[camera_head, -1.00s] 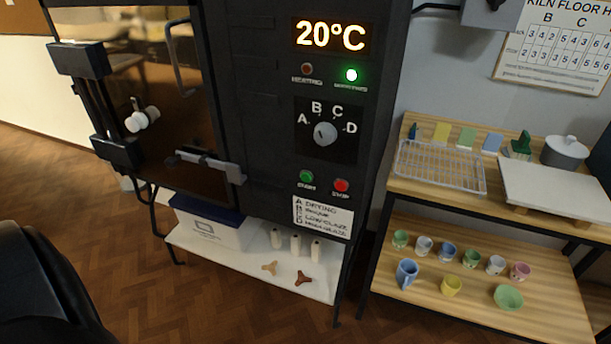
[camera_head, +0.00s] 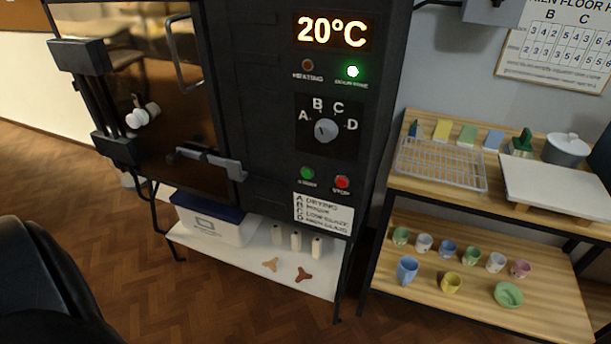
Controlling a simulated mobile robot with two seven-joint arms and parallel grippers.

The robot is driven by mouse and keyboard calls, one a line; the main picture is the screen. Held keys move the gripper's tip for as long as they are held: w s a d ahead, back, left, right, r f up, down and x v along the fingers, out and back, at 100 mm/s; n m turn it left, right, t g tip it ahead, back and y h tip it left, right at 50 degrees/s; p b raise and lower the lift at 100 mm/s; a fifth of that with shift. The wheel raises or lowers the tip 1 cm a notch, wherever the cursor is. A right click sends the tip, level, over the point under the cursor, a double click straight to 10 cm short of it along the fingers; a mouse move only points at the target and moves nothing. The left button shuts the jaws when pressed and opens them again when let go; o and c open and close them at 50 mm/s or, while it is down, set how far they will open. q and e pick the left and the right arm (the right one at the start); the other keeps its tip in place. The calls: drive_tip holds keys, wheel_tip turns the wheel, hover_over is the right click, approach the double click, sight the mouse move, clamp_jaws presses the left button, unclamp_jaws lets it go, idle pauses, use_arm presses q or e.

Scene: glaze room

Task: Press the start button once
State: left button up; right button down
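The green start button (camera_head: 307,173) sits on the dark front panel of the kiln (camera_head: 255,110), low on its right side. The red stop button (camera_head: 342,182) is just right of it. Above them is a dial (camera_head: 326,130) with positions A, B, C and D; where it points is hard to tell. The display (camera_head: 331,32) reads 20°C. The green lamp (camera_head: 352,71) is lit, and the heating lamp (camera_head: 307,65) looks dull red. Neither of my grippers is in view; nothing touches the start button.
The kiln door (camera_head: 140,100) with its handles is at the left. Below is a white shelf (camera_head: 215,255) with a box (camera_head: 208,220) and several small props. At the right, a wooden rack (camera_head: 450,205) holds a wire tray (camera_head: 440,165) and several cups. Floor in front is clear.

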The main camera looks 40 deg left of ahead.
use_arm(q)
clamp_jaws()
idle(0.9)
